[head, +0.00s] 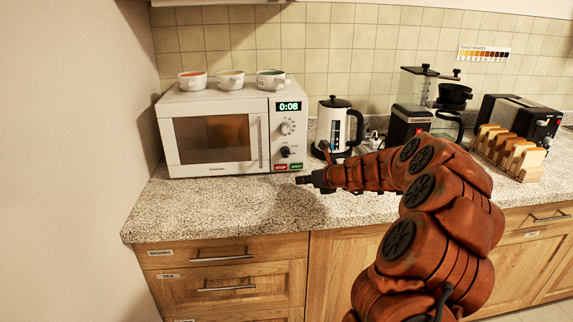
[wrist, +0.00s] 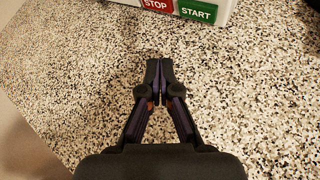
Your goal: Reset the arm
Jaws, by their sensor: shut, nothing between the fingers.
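My gripper (head: 303,180) is at the end of my orange arm, stretched out to the left over the counter in the head view. In the wrist view my gripper (wrist: 159,72) shows its two dark fingers closed together with nothing between them. It is in front of the white microwave (head: 218,171), close to its lower right corner. The red STOP and green START buttons of the microwave (wrist: 196,12) show at the top of the wrist view. The microwave door is shut and its display reads 0:08.
Several cups (head: 231,80) stand on the microwave. A white kettle (head: 333,128), a coffee maker (head: 409,118), a toast rack (head: 508,153) and a toaster (head: 518,117) line the back of the speckled counter (head: 185,208). The counter's front left is clear. Wooden drawers (head: 224,283) below are shut.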

